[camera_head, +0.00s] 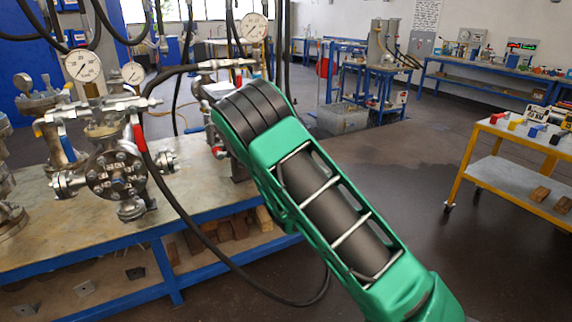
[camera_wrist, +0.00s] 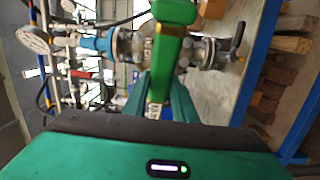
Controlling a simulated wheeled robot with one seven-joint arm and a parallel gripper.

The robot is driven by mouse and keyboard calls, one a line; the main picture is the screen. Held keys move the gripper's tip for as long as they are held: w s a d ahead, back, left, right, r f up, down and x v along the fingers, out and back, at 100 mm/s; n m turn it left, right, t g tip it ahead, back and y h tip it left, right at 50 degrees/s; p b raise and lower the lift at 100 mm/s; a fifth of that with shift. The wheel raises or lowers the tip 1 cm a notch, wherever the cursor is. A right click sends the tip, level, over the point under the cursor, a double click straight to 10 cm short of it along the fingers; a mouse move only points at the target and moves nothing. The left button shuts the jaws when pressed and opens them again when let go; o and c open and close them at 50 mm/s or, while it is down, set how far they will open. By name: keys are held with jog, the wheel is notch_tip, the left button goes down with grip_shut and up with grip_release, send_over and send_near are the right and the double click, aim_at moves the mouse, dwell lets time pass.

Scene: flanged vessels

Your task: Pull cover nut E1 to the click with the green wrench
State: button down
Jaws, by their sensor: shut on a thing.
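In the wrist view my gripper (camera_wrist: 160,88) is shut on a green wrench (camera_wrist: 174,13), whose green body stands up in front of the camera and covers the middle of the picture. A flanged vessel (camera_wrist: 193,53) shows behind the wrench, with metal fittings on both sides. I cannot tell whether the wrench is on a nut; the contact is hidden. In the head view my green arm hides my gripper and the wrench. A flanged vessel with a ring of cover nuts (camera_head: 115,176) stands on the bench at left. No E1 marking is readable.
The blue-framed bench (camera_head: 60,232) carries several vessels, pipes and pressure gauges (camera_head: 84,66). A black hose (camera_head: 215,252) loops in front of the bench. A yellow cart (camera_head: 510,160) stands at right. The floor between is clear.

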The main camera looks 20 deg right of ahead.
jog(key=a+r+y, duration=0.1)
jog(key=a+y, duration=0.3)
jog(key=a, duration=1.4)
jog(key=w+a+r+n+g+y, duration=0.1)
jog(key=a+y, duration=0.3)
jog(key=a, duration=1.5)
jog(key=shift+r, duration=0.6)
jog(key=shift+w+a, duration=0.2)
jog(key=shift+w, duration=0.55)
jog(key=shift+w+a, duration=0.15)
jog(key=shift+w, duration=0.35)
